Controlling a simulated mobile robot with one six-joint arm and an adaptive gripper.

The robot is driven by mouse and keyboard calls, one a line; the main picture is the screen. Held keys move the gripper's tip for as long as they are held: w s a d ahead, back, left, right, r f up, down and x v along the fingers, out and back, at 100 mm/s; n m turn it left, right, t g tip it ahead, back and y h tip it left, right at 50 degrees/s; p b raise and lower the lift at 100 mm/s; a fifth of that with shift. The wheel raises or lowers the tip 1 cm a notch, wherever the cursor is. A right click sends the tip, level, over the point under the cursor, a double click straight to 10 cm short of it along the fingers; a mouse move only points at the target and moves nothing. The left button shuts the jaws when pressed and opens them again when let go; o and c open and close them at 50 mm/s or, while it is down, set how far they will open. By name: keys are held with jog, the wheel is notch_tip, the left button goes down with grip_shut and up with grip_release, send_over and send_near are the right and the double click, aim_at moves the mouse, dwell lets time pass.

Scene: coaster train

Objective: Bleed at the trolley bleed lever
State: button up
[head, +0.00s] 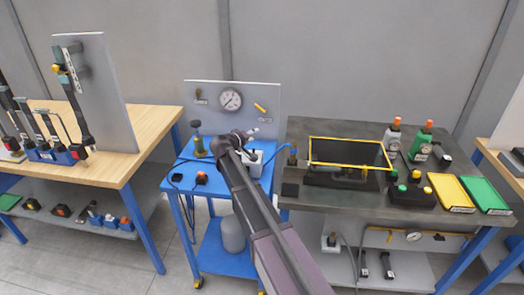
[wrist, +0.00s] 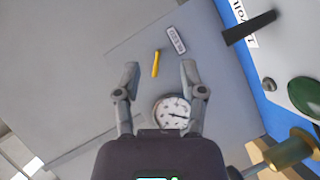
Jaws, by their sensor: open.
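The bleed lever is a short yellow bar (head: 260,107) on the upright grey panel (head: 213,121) of the blue trolley, right of the round gauge (head: 230,99). In the wrist view the yellow lever (wrist: 156,63) lies beside a small label (wrist: 176,40) that seems to read BLEED. My gripper (wrist: 160,70) is open and empty, and the lever appears between its fingertips in that view. Whether they are level with it in depth I cannot tell. The gauge (wrist: 172,112) shows between the finger bases. In the head view my gripper (head: 258,131) is in front of the panel's lower right.
A dark lever (wrist: 249,27) shows at the upper right in the wrist view, near a green knob (wrist: 305,95). The blue trolley top (head: 181,175) carries small fittings. A wooden bench (head: 150,125) stands left, a dark bench (head: 300,127) right.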

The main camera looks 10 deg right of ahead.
jog(key=s+d+f+n+g+y+p, duration=0.1)
jog(key=s+d+g+y+p, duration=0.1)
jog(key=s, duration=0.8)
jog(key=shift+f+g+p, duration=0.3)
jog(key=shift+g+p, duration=0.15)
jog(key=shift+g, duration=0.05)
